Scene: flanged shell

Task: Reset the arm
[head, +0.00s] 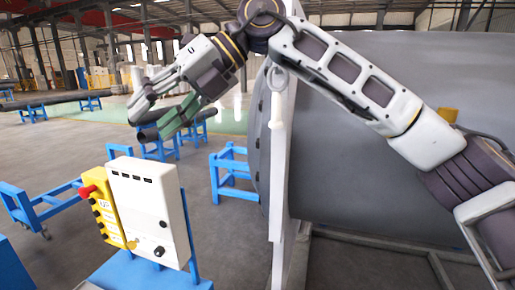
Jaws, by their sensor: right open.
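My right arm (350,75) reaches in from the right edge, in front of the large grey flanged shell (430,85). It bends at the top, and its forearm points down to the left. My right gripper (152,125) is open at the upper left of centre, above the control box. I see nothing between its fingers. My left arm and left gripper do not show.
A white control box (148,210) with a yellow pendant (103,212) and red button stands on a blue stand (150,275) in front. Blue supports (232,175) stand beside the shell's flange (262,140). Open floor (60,150) lies at left.

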